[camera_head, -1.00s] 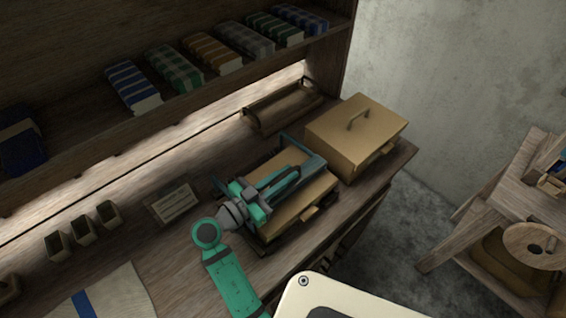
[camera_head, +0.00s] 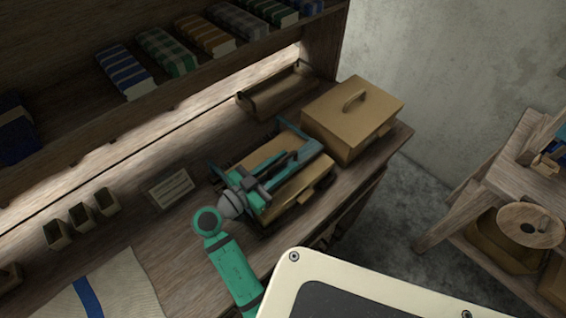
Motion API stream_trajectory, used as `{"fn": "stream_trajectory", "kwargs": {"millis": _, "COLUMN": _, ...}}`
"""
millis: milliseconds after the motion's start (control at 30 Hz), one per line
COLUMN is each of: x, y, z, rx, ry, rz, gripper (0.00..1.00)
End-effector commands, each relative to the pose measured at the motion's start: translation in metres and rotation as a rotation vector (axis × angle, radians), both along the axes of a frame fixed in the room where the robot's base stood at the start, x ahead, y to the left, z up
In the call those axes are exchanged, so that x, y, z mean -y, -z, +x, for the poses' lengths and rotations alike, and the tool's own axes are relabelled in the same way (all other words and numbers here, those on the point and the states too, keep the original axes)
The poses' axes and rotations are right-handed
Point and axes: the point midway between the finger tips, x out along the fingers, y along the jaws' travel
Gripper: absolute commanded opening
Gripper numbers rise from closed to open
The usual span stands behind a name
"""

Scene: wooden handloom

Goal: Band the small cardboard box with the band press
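A tan box-like body (camera_head: 306,181) with a small front tab sits on the bench, framed by teal and dark bars (camera_head: 312,150); this looks like the band press, and I cannot tell whether the small cardboard box is in it. My gripper (camera_head: 278,177) is over its top left part, close to or touching it. My grey wrist and green arm come in from the lower left. The fingers blend with the teal and dark bars, so their opening and anything between them are unclear.
A larger tan box (camera_head: 350,125) with a lid handle stands close behind on the right. A wooden tray (camera_head: 277,92) lies at the back. Small bins (camera_head: 81,220), a label plaque (camera_head: 171,188) and striped cloth (camera_head: 110,290) are on the left. A shelf (camera_head: 180,90) overhangs the bench.

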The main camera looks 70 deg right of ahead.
Motion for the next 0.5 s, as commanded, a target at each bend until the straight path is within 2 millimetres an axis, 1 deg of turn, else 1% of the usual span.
{"fn": "stream_trajectory", "kwargs": {"millis": 133, "x": -0.003, "y": -0.001, "z": 0.002, "rx": 0.0, "ry": -0.001, "rz": -0.001, "gripper": 0.3}}
{"fn": "stream_trajectory", "kwargs": {"millis": 233, "x": -0.012, "y": -0.001, "z": 0.007, "rx": 0.0, "ry": -0.004, "rz": -0.002, "gripper": 0.3}}
{"fn": "stream_trajectory", "kwargs": {"millis": 367, "x": -0.031, "y": -0.001, "z": 0.017, "rx": -0.001, "ry": -0.005, "rz": -0.001, "gripper": 0.3}}
{"fn": "stream_trajectory", "kwargs": {"millis": 500, "x": -0.056, "y": 0.0, "z": 0.029, "rx": 0.0, "ry": -0.004, "rz": 0.0, "gripper": 0.3}}
